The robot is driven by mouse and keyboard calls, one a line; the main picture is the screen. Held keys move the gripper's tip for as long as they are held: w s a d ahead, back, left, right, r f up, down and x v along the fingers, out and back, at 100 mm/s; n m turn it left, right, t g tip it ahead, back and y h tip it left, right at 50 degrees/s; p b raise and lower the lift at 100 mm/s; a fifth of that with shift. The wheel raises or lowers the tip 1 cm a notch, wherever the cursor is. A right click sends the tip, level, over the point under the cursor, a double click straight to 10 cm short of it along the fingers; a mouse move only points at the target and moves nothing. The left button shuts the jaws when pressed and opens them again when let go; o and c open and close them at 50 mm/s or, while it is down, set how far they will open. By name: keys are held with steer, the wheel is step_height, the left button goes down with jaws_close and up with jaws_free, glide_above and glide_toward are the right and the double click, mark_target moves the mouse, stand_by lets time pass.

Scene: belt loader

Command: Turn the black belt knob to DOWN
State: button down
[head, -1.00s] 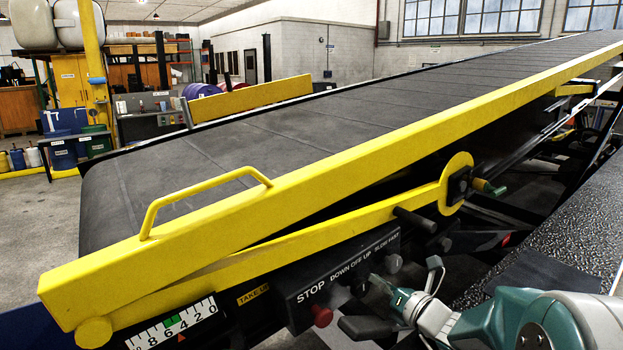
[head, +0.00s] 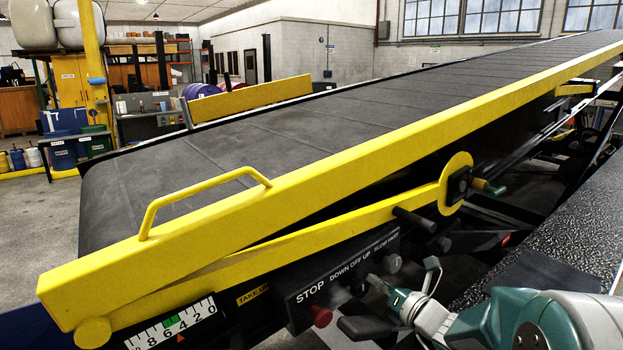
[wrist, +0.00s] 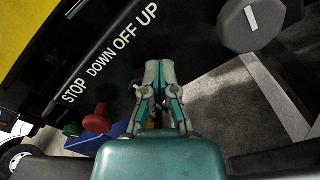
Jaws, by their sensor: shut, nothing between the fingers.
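The black belt knob (head: 358,286) is on the dark control panel under the words DOWN OFF UP. Only a dark part of it shows beside my fingertips in the head view, so I cannot tell which way it points. My gripper (head: 373,281) is at the knob, to its right in that view. In the wrist view my gripper (wrist: 160,72) has its fingertips together just below OFF and UP, and it hides the knob. The gripper is shut with nothing seen in it. I cannot tell whether it touches the knob.
A red stop button (head: 321,316) sits left of my gripper and a grey speed knob (head: 393,263) above and right. The grey knob is also close in the wrist view (wrist: 252,22). The yellow conveyor rail (head: 250,215) runs above the panel.

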steer(key=shift+s+a+r, duration=0.15)
steer(key=shift+s+a, duration=0.2)
stand_by(0.3)
steer(key=shift+s+a+r, duration=0.15)
steer(key=shift+a+r, duration=0.05)
steer(key=shift+a, duration=0.05)
steer(key=shift+s+a, duration=0.3)
steer(key=shift+a, duration=0.05)
stand_by(0.3)
steer(key=shift+r, duration=0.1)
steer(key=shift+r, duration=0.3)
steer(key=shift+v, duration=2.95)
steer(key=shift+w+d+r, duration=0.1)
steer(key=shift+r, duration=0.05)
